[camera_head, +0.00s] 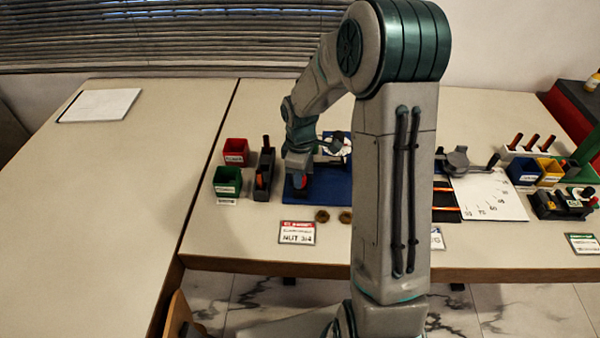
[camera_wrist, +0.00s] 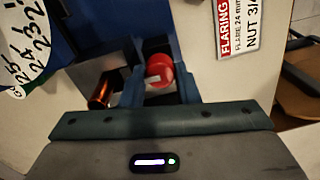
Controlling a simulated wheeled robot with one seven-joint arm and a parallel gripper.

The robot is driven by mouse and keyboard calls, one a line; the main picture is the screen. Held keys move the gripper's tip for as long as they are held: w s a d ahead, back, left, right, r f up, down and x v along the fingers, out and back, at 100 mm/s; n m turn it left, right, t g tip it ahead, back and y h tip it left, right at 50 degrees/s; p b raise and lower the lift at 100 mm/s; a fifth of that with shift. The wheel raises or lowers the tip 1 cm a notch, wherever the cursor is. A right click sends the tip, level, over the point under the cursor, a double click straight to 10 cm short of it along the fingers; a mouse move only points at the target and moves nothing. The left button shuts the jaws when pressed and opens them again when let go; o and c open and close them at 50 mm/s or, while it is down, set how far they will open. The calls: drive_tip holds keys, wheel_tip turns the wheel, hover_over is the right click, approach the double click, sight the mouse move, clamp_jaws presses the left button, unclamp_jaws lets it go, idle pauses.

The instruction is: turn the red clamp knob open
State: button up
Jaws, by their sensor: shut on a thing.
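The red clamp knob (camera_wrist: 159,71) sits between the two fingers of my gripper (camera_wrist: 158,84) in the wrist view. The fingers are shut on it, one at each side. In the head view a bit of the red knob (camera_head: 302,183) shows beneath my wrist, and my gripper (camera_head: 299,180) is over the blue mat (camera_head: 337,188). A grey metal block with a copper tube (camera_wrist: 102,91) is just left of the knob in the wrist view. My arm hides part of the clamp in the head view.
A red-headed label card (camera_head: 297,232) and two brass nuts (camera_head: 322,215) lie in front of the mat. Red (camera_head: 236,150) and green (camera_head: 227,180) bins stand left. The left table is mostly clear.

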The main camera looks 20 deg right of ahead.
drive_tip(key=shift+n, duration=0.4)
